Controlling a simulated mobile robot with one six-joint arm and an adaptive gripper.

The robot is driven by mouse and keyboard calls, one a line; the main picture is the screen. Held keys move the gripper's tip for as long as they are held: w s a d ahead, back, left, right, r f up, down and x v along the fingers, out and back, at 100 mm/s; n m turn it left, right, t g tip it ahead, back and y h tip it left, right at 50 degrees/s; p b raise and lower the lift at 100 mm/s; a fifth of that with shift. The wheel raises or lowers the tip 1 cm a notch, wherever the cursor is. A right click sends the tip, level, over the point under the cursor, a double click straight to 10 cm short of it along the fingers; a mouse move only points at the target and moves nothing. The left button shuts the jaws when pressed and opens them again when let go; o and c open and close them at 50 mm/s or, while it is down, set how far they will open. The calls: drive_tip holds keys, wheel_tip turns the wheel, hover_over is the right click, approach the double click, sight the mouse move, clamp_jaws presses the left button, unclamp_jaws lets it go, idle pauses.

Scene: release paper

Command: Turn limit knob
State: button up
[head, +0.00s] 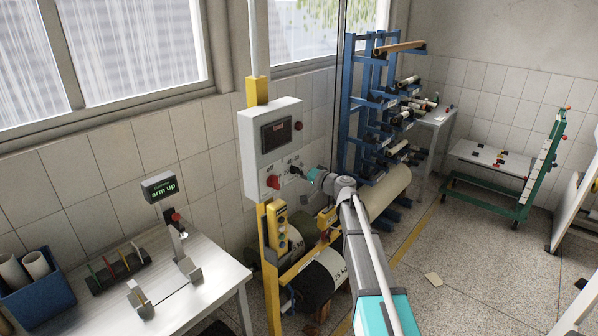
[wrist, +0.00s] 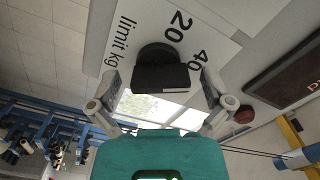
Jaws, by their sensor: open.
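The limit knob (wrist: 160,72) is black with a raised grip bar, on a white panel marked "limit kg", 20 and 40 in the wrist view. My gripper (wrist: 161,86) is open, with one finger on each side of the knob and visible gaps between. I cannot tell how deep the fingertips reach. In the head view my gripper (head: 299,172) is at the lower right front of the grey control box (head: 270,120), where it largely hides the knob.
A red knob (head: 272,182) sits left of my gripper on the box, below a dark display (head: 276,134). A yellow post (head: 268,260) carries the box. A table (head: 200,290) stands at left, a blue roll rack (head: 352,100) behind at right.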

drive_tip(key=shift+s+d, duration=0.1)
drive_tip(key=v, duration=1.1)
drive_tip(key=shift+s+d, duration=0.25)
drive_tip(key=s+a+f+n+g+h+b, duration=0.25)
drive_tip(key=s+f+g+b, duration=0.2)
drive_tip(key=s+f, duration=0.5)
drive_tip(key=s+a+f+n+g+h+b, duration=0.15)
drive_tip(key=s+a+f+g+b, duration=0.3)
drive_tip(key=f, duration=0.85)
drive_tip(key=s+d+f+g+h+b, duration=0.2)
drive_tip(key=s+d+f+h+b, duration=0.2)
drive_tip(key=s+f, duration=0.2)
drive_tip(key=s+d+f+m+g+h+b, duration=0.1)
drive_tip(key=s+d+f+h+b, duration=0.3)
drive_tip(key=s+f, duration=0.3)
drive_tip(key=s, duration=0.3)
drive_tip(key=shift+d+g+h, duration=0.2)
drive_tip(key=shift+g+h, duration=0.2)
